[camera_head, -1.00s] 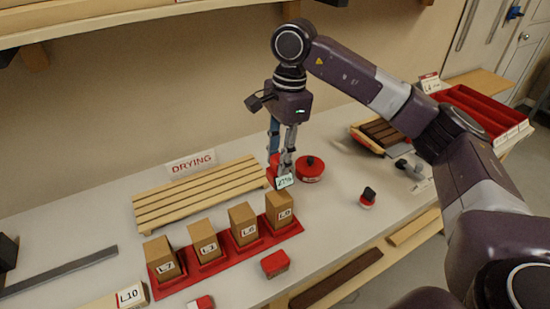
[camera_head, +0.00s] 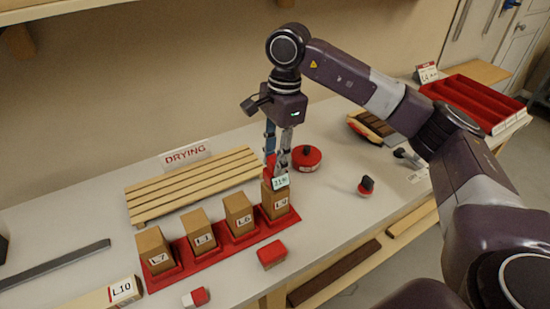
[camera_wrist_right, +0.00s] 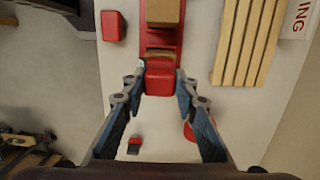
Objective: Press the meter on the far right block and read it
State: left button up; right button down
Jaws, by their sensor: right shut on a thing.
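The far right block (camera_head: 274,203), a tan wooden block labelled what looks like L.9, stands upright at the right end of the red tray (camera_head: 215,258). My right gripper (camera_head: 277,160) points down above it, shut on the red meter (camera_head: 269,170). The meter's small pale display (camera_head: 280,182) shows digits that look like 31%, too small to be sure. The meter appears to meet the block's top. In the right wrist view the red meter (camera_wrist_right: 160,78) sits between the fingers and hides most of the block. My left gripper is not in view.
Several other blocks (camera_head: 239,215) stand left in the tray. A slatted drying rack (camera_head: 190,182) is behind them. A round red-lidded thing (camera_head: 306,158) is close right of the gripper. A red box (camera_head: 271,254) lies in front. A dark-topped stamp-like thing (camera_head: 366,186) stands farther right.

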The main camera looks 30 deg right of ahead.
jog(key=shift+f+b, duration=0.55)
dwell(1.7)
jog(key=shift+r, duration=0.1)
jog(key=shift+r+p, duration=2.2)
jog(key=shift+r, duration=1.3)
jog(key=shift+f, duration=0.1)
